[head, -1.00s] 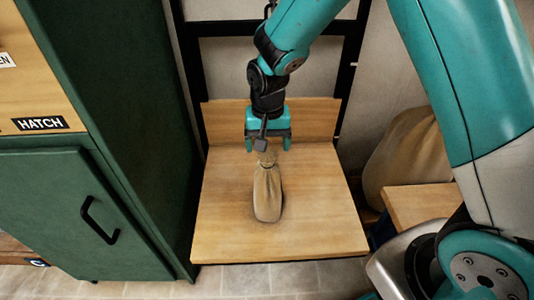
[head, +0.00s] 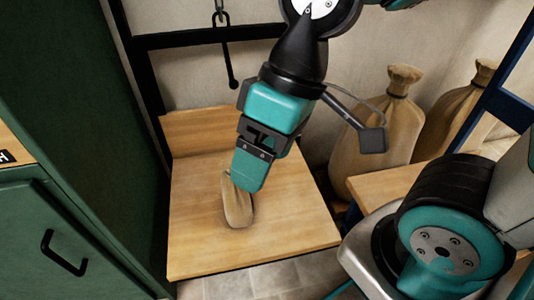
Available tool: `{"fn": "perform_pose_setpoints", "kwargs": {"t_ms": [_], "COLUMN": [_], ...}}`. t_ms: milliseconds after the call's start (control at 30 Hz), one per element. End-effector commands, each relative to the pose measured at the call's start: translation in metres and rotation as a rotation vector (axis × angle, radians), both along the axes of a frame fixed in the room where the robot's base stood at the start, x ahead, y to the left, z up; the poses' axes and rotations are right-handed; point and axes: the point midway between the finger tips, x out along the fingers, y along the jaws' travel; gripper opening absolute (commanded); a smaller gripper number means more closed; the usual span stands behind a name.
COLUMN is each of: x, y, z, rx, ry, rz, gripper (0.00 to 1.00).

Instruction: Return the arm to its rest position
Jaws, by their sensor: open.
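My gripper (head: 250,172) is teal and black and points down over the wooden platform (head: 295,215) in the head view. It is open, and I see nothing held in it. A small tan cloth sack (head: 238,208) stands on the platform, below and behind the gripper in the picture. The gripper hides the top of the sack. My arm is folded up toward the top of the view.
A green cabinet (head: 80,160) with a black handle (head: 63,254) stands at the left. A black hook (head: 232,84) hangs from the dark frame behind. Large tan sacks (head: 385,120) and a wooden surface (head: 385,186) are at the right.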

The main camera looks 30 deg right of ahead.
Motion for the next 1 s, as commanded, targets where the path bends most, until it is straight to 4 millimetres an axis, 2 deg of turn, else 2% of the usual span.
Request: {"fn": "perform_pose_setpoints", "kwargs": {"t_ms": [100,367,533,667,1000], "x": [-0.009,-0.009,-0.008,-0.008,-0.008], "y": [0.001,0.001,0.001,0.001,0.001], "z": [0.001,0.002,0.021,0.055,0.184], "rx": [0.010,0.010,0.009,0.009,0.009], "ry": [-0.010,-0.010,-0.011,-0.011,-0.011], "rz": [0.032,0.032,0.030,0.030,0.029], "gripper": [0.81,0.81,0.81,0.81,0.81]}}
